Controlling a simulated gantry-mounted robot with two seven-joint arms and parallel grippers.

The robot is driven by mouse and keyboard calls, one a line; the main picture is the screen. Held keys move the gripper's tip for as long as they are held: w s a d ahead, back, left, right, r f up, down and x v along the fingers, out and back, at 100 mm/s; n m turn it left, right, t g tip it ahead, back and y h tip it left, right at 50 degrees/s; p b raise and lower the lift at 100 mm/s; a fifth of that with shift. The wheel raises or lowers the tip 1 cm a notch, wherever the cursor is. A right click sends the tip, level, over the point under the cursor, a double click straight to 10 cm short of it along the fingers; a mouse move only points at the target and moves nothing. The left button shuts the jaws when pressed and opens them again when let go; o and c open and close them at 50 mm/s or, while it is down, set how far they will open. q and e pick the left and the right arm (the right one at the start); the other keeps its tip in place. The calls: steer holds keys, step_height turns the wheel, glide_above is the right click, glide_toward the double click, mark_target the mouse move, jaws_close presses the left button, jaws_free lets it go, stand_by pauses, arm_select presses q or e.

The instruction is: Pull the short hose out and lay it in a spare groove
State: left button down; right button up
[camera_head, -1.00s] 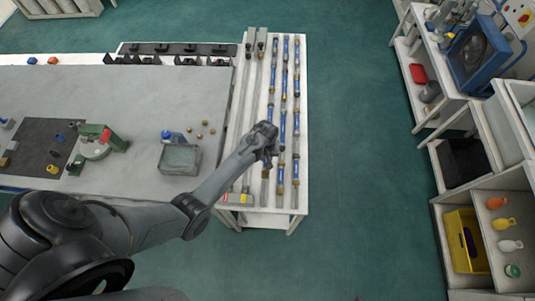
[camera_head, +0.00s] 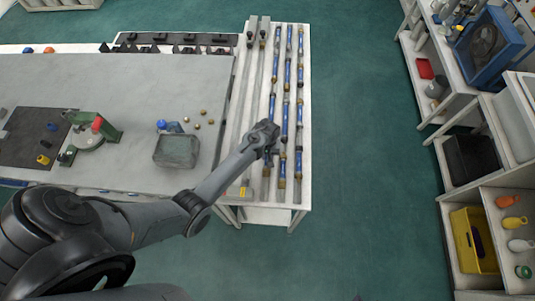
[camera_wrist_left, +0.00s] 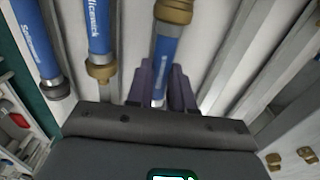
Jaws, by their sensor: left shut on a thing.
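My left gripper (camera_head: 267,146) is over the front half of the hose rack (camera_head: 230,120). In the left wrist view its purple fingers (camera_wrist_left: 161,92) are shut around a blue hose (camera_wrist_left: 172,45) with a brass end fitting. I cannot tell whether this hose is raised from its groove. In the head view the gripper covers part of that row. Two more rows of blue hoses (camera_head: 286,75) lie to its right. They also show in the left wrist view (camera_wrist_left: 97,28). Grey grooves without blue hose (camera_head: 246,85) run along the rack's left side. My right gripper is out of view.
A grey workbench (camera_head: 120,85) adjoins the rack on the left, with a grey tray (camera_head: 176,151), brass pieces (camera_head: 201,111) and a green tool (camera_head: 97,135). Open floor (camera_head: 360,130) lies to the right, then shelves with a yellow bin (camera_head: 470,245).

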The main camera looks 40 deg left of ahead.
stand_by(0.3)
arm_select(q)
steer(key=c, duration=0.9)
jaws_free()
steer(key=shift+f, duration=0.1)
step_height(320, 180, up, 9)
steer(key=shift+r+p, duration=0.1)
steer(key=shift+p, duration=0.4)
steer(key=s+d+r+m+t, duration=0.1)
steer(key=s+d+r+m, duration=0.25)
steer(key=s, duration=0.45)
steer(key=s+d+r+m+t, duration=0.1)
steer(key=s+d+r+m, duration=0.2)
steer(key=s+r, duration=0.3)
steer(key=s+d+r+m+t, duration=0.2)
steer(key=s+d+r+m, duration=0.1)
steer(key=s, duration=0.6)
steer(key=r+p, duration=0.9)
steer(key=w+r+p, duration=0.1)
steer(key=r+p, duration=0.3)
steer(key=shift+w+a+r+p, duration=0.1)
steer(key=shift+r+p, duration=0.2)
steer(key=shift+p, duration=0.1)
